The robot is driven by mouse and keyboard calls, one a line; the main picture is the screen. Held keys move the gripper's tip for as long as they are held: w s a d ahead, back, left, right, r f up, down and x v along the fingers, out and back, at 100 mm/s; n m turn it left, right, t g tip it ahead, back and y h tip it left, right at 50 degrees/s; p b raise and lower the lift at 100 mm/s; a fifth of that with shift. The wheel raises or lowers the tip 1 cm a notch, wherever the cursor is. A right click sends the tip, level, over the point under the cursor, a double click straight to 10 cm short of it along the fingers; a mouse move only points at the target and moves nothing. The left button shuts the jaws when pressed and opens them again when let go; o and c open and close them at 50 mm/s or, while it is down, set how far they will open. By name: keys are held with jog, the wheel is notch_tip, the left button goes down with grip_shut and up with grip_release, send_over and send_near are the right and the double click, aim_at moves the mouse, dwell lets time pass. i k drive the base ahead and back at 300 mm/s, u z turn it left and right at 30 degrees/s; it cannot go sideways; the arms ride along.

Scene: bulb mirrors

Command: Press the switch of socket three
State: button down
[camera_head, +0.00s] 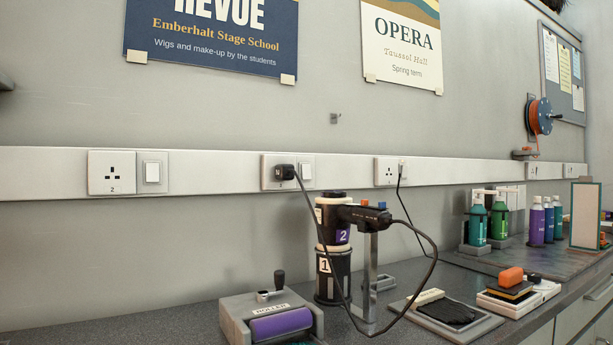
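A socket marked 2 (112,172) is at the left of the wall rail, with its white rocker switch (152,172) beside it. To its right, a second socket plate (267,184) holds a black plug (285,172). Its number cannot be read. Its switch (306,172) is just right of the plug. A third socket plate (386,171) has an empty face, and its number is too small to read. Its switch (402,165) is partly crossed by a black cable. No number 3 is legible on any plate. My gripper is not in view.
A grey block with a purple roller (280,324) is at the front. Bottles (477,220) stand at the right. The wall before the left socket is clear.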

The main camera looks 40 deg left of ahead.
aim_at(305, 170)
jog(key=k, duration=0.75)
jog(key=u, duration=0.7)
jog(key=i, duration=0.55)
